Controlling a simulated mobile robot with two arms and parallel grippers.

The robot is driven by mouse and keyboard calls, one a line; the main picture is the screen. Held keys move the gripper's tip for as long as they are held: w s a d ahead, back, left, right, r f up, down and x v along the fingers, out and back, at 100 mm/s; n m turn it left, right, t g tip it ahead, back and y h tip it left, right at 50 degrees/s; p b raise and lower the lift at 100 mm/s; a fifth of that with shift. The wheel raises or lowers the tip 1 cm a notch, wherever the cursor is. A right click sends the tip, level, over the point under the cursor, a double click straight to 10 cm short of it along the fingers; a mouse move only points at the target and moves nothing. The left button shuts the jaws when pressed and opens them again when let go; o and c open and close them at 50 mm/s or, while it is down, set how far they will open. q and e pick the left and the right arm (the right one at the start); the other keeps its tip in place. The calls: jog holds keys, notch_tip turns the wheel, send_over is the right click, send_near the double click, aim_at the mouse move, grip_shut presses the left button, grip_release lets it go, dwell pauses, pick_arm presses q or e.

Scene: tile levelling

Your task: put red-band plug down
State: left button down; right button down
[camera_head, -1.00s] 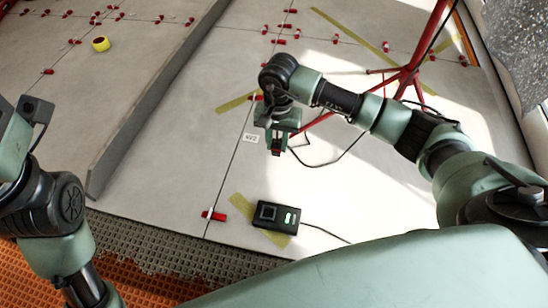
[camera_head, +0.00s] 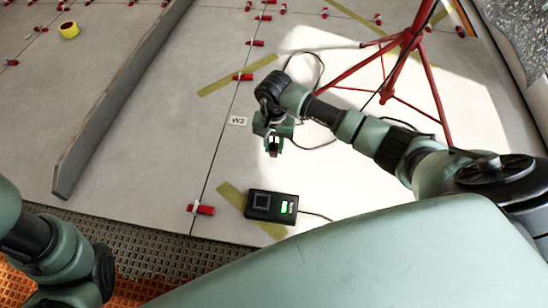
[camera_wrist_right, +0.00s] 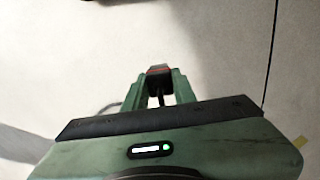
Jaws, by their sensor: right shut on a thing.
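My right gripper (camera_head: 273,150) hangs over the pale tiled floor, just right of the W2 label (camera_head: 237,121). It is shut on a small black plug with a red band. In the right wrist view the plug (camera_wrist_right: 158,84) sits between the green fingers, its red band across the far end. A gap between plug and floor is hard to judge. A dark cable runs by the gripper on its right in the head view. My left forearm shows at the lower left; its gripper is out of frame.
A black box with a green display (camera_head: 272,205) sits on yellow tape below the gripper. A red tripod (camera_head: 395,70) stands at upper right. A long grey bar (camera_head: 120,95) lies left. Red levelling clips (camera_head: 201,209) line the joints. Bare tile surrounds the gripper.

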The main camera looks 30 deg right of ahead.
aim_at(274, 154)
jog(key=shift+f+b, duration=1.5)
jog(key=shift+f, duration=0.9)
jog(key=c, duration=1.1)
grip_release()
jog(key=shift+c, duration=0.2)
jog(key=shift+r, duration=0.15)
